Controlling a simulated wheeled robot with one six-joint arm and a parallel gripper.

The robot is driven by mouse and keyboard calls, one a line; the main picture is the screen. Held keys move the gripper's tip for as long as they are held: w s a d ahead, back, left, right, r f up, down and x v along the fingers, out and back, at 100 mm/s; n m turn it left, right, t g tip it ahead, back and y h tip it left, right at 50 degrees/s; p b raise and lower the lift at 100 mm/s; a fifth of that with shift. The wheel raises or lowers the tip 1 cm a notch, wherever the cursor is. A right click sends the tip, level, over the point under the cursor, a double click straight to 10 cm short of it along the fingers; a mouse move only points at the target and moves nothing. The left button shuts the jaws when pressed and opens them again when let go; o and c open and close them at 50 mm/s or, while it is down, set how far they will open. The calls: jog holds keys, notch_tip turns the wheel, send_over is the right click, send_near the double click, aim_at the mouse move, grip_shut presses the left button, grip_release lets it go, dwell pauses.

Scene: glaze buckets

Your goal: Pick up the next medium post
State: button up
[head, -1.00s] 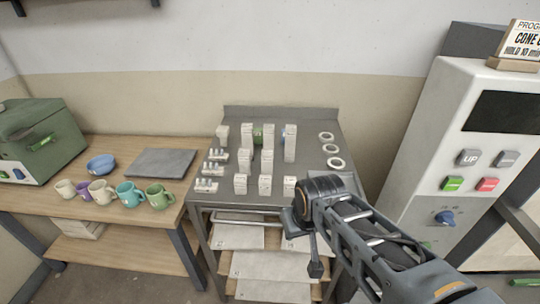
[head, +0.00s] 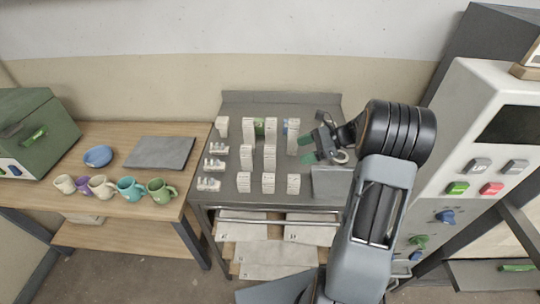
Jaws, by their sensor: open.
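White posts of differing heights stand upright in rows on the grey cart top (head: 222,192). Tall posts are at the back, such as the right one (head: 292,138). Two medium-height posts stand in the middle row, a left one (head: 246,158) and a right one (head: 269,158). Shorter posts stand in front, such as the right one (head: 293,184). My gripper (head: 306,149), with green fingertips, is open and empty. It is just right of the rear right tall post and right of the medium posts, with a visible gap to the medium ones.
White cone packs (head: 208,184) line the cart's left side. A pale ring (head: 340,156) is partly hidden by my gripper. Mugs (head: 130,189), a blue bowl (head: 97,156) and a grey slab (head: 160,153) are on the wooden table. A white control cabinet (head: 500,150) stands right.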

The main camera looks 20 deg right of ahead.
aim_at(270, 157)
jog(key=shift+m+t+y, duration=0.3)
jog(key=shift+m+t, duration=0.2)
jog(key=shift+m, duration=0.1)
jog(key=p+x, duration=0.1)
jog(key=x, duration=0.3)
jog(key=p+x, duration=0.1)
jog(key=x, duration=0.3)
jog(key=w+p+x, duration=0.1)
jog(key=x, duration=0.3)
jog(key=shift+w+f+p, duration=0.15)
jog(key=shift+f+p, duration=0.15)
jog(key=shift+f, duration=0.2)
jog(key=shift+c, duration=0.4)
jog(key=c, duration=1.1)
jog(key=shift+r, duration=0.1)
